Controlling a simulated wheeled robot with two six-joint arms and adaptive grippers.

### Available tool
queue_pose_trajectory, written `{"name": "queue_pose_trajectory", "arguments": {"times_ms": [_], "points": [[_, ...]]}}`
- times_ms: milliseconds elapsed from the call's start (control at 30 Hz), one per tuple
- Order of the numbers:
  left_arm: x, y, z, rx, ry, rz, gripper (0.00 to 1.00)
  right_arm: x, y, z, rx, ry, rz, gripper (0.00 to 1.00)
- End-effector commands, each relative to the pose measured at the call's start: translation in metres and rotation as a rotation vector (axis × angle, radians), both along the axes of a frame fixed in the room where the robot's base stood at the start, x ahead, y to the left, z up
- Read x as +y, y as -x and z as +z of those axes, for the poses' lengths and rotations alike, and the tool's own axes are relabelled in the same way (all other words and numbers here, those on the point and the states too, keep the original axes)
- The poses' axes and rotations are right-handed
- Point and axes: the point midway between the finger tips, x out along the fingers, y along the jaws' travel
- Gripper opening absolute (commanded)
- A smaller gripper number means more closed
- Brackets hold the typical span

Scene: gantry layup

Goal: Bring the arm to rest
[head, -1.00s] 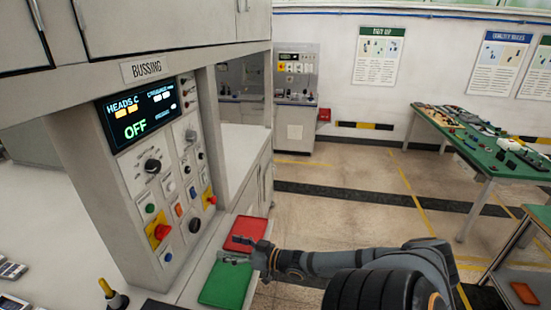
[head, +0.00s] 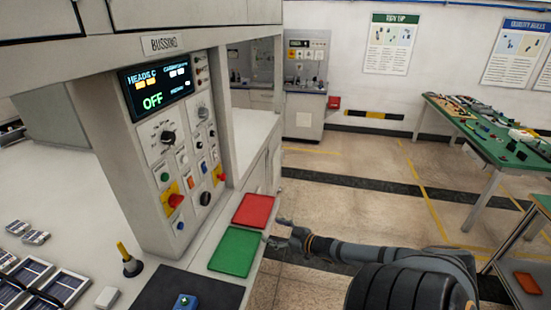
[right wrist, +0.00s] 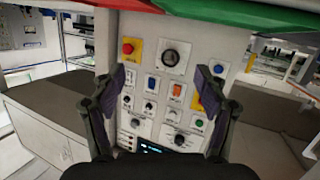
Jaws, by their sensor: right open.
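My right gripper (head: 277,231) is just right of the counter's front edge, beside the red mat (head: 254,210) and the green mat (head: 235,251). Its two fingers are spread, with nothing between them. In the right wrist view my right gripper (right wrist: 158,88) is also open and empty, with the control panel (right wrist: 168,60) showing beyond and between its fingers. That view is upside down, with the green mat (right wrist: 250,12) along its top. My left gripper is not in view.
The panel's display (head: 157,88) reads OFF. A green table (head: 490,140) stands right. Floor between is clear.

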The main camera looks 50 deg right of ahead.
Motion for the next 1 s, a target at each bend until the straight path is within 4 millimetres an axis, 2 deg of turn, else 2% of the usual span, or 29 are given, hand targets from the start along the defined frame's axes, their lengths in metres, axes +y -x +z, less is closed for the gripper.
{"name": "queue_pose_trajectory", "arguments": {"times_ms": [367,467,567,667,700,767,800,867,900,967,1000], "points": [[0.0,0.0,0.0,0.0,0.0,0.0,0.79,0.0,0.0,-0.001,0.001,-0.001,0.0,0.74],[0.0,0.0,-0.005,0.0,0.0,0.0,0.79,-0.007,0.006,-0.019,0.026,0.007,-0.03,0.74],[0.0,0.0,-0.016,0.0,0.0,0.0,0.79,-0.024,0.027,-0.073,0.105,0.033,-0.107,0.74],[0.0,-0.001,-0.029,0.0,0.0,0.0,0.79,-0.036,0.065,-0.152,0.242,0.061,-0.204,0.74],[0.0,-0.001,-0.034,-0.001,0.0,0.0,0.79,-0.036,0.083,-0.184,0.304,0.069,-0.238,0.74],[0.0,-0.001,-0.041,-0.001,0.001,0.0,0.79,-0.031,0.11,-0.231,0.398,0.077,-0.28,0.74],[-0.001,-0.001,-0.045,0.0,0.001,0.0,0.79,-0.025,0.129,-0.26,0.463,0.081,-0.301,0.74],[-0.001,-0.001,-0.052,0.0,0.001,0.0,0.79,-0.01,0.158,-0.304,0.561,0.081,-0.325,0.74],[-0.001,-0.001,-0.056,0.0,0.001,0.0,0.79,0.003,0.179,-0.331,0.628,0.08,-0.336,0.74],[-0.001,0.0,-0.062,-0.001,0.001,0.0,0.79,0.027,0.208,-0.369,0.728,0.075,-0.344,0.74],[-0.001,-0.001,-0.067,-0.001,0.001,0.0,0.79,0.045,0.229,-0.393,0.795,0.073,-0.342,0.74]]}}
